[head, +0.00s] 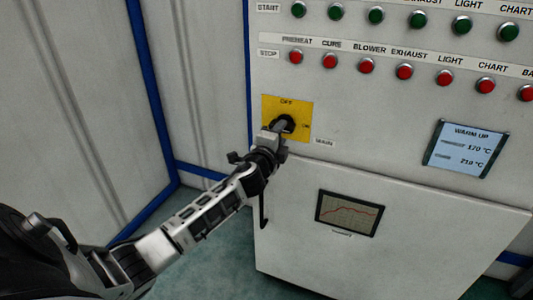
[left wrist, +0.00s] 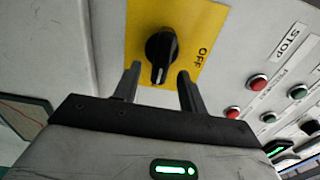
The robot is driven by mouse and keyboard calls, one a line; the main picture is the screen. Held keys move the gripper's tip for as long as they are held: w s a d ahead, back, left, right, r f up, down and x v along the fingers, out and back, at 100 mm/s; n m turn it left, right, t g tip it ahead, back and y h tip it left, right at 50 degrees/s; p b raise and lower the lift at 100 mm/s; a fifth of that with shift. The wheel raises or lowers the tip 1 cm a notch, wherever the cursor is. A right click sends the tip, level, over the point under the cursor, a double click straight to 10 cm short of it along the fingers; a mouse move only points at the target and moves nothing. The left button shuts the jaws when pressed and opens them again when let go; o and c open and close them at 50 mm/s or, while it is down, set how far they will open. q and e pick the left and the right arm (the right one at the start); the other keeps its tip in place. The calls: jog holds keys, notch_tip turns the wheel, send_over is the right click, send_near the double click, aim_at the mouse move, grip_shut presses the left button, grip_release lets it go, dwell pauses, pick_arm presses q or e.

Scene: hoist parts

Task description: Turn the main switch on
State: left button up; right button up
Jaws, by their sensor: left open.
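The main switch is a black rotary knob (left wrist: 161,52) on a yellow plate (head: 273,105), with a MAIN label beside it. The plate reads OFF at its top and has a small mark at its right in the head view. My left gripper (left wrist: 158,84) is open, its two fingers on either side of the knob's near end; I cannot tell whether they touch it. A white line shows on the knob's lower end in the left wrist view. In the head view the gripper partly hides the knob. My right gripper is not in view.
Green START buttons (head: 376,15) and red STOP buttons (head: 366,66) line the panel above. A WARM UP display (head: 466,149) is to the right. A chart window (head: 346,213) is on the protruding lower cabinet front (head: 420,225). A blue-framed wall (head: 150,80) stands left.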

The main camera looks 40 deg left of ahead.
pick_arm(q)
jog(key=v, duration=1.3)
jog(key=shift+s+d+b, duration=0.15)
jog(key=shift+s+b, duration=0.15)
jog(key=shift+b, duration=0.1)
jog(key=s+d+f+n+g+h, duration=0.7)
jog(key=s+d+f+n, duration=0.5)
jog(key=s+d+f, duration=0.5)
notch_tip(320, 180, down, 3)
jog(key=d, duration=0.3)
jog(key=shift+s+n, duration=0.4)
